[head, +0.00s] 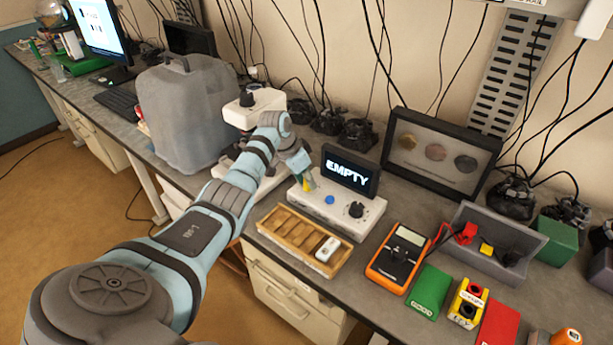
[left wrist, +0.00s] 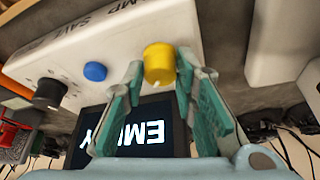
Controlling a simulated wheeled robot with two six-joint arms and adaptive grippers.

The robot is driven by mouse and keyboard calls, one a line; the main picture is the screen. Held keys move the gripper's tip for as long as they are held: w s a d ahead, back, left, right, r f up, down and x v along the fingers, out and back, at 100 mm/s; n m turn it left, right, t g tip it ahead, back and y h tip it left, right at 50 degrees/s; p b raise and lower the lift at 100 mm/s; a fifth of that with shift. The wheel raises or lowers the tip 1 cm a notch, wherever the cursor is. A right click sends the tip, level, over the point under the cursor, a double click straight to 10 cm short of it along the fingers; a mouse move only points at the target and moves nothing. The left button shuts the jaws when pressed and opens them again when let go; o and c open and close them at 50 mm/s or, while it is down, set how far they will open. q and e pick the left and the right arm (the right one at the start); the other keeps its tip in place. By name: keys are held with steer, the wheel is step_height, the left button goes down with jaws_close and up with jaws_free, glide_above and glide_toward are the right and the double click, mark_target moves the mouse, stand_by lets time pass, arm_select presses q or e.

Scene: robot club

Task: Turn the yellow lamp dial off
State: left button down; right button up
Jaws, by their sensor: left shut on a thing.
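The yellow lamp dial (left wrist: 159,62) is a round knob on the white panel of a device (head: 333,213). In the wrist view it sits between the two green fingertips of my left gripper (left wrist: 160,72), which is shut on it. In the head view the left gripper (head: 304,175) reaches the left end of the device and covers most of the dial. A small pale pointer mark shows on the dial's side. A blue button (head: 330,200) and a black knob (head: 356,210) are on the same panel. The device's screen (head: 350,171) reads "EMPTY". My right gripper is out of view.
A wooden slotted tray (head: 268,222) lies in front of the device. An orange multimeter (head: 399,254) is to its right, with a grey bin (head: 530,240) beyond. A white microscope (head: 234,114) stands behind my left forearm. A framed display (head: 440,150) stands at the back.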

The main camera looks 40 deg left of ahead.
arm_select(q)
steer(key=n+p, duration=0.1)
steer(key=p, duration=0.1)
steer(key=n+y+p, duration=0.1)
steer(key=p, duration=0.1)
steer(key=shift+d+r+n, duration=0.2)
steer(key=shift+r+n, duration=0.05)
steer(key=shift+n, duration=0.05)
steer(key=shift+n+p, duration=0.3)
steer(key=shift+n, duration=0.2)
steer(key=shift+f+n+y, duration=0.2)
steer(key=shift+n+y, duration=0.3)
steer(key=shift+n, duration=0.4)
steer(key=n+y, duration=0.1)
steer(key=n, duration=0.3)
steer(key=shift+w+d+n+y, duration=0.1)
steer(key=shift+d+n+y, duration=0.05)
steer(key=shift+n+y, duration=0.2)
steer(key=shift+n+g+y, duration=0.45)
steer(key=shift+n+g, duration=0.15)
steer(key=shift+n, duration=0.65)
steer(key=shift+w+f+n+g+y+b, duration=0.15)
steer(key=shift+n+g+y+b, duration=0.25)
steer(key=shift+n, duration=0.8)
steer(key=shift+n+g+b, duration=0.3)
steer(key=shift+n+b, duration=0.5)
steer(key=shift+n, duration=0.3)
